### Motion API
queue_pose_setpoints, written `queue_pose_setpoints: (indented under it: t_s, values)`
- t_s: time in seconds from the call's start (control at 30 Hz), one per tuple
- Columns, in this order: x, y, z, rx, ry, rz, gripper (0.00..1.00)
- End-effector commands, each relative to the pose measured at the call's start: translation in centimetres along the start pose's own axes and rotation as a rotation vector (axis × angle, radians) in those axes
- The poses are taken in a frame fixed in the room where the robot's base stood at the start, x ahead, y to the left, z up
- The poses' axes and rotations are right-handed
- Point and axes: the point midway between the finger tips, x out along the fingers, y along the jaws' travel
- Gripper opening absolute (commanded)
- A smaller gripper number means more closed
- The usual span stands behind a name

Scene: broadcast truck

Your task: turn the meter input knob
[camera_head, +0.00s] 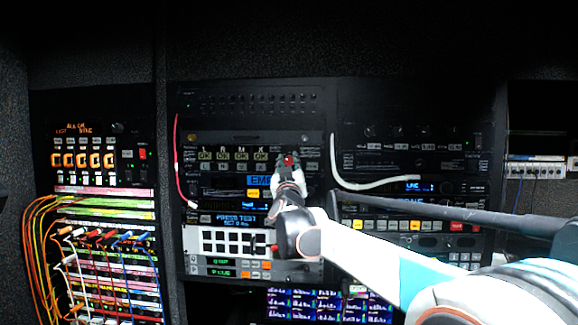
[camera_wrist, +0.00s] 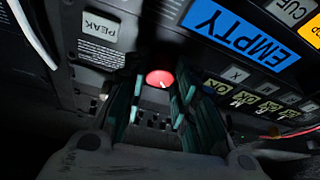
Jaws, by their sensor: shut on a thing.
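The meter input knob appears as a red round cap with a small white mark (camera_wrist: 160,78) in the wrist view, on a black rack panel. In the head view it is a small red spot (camera_head: 288,160) at my fingertips. My gripper (camera_head: 290,168) reaches the panel at the middle of the rack. Its two dark green fingers (camera_wrist: 157,92) stand on either side of the knob and are shut on it. The knob's lower sides are hidden between the fingers.
A blue EMPTY display (camera_wrist: 243,36) and lit OK indicators (camera_wrist: 243,98) lie beside the knob. Orange cables (camera_head: 30,240) hang at the left patch bay. A white cable (camera_head: 375,184) loops right of my gripper, and a red-and-white cable (camera_head: 180,165) hangs to its left.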

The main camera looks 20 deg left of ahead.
Motion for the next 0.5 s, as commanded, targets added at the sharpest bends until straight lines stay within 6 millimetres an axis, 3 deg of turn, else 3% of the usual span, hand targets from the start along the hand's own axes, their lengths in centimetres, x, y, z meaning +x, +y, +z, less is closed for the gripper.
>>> queue_pose_setpoints:
  t_s: [0.5]
  values:
    - [-0.03, -0.42, 0.02, 0.268, 0.008, 0.111, 0.01]
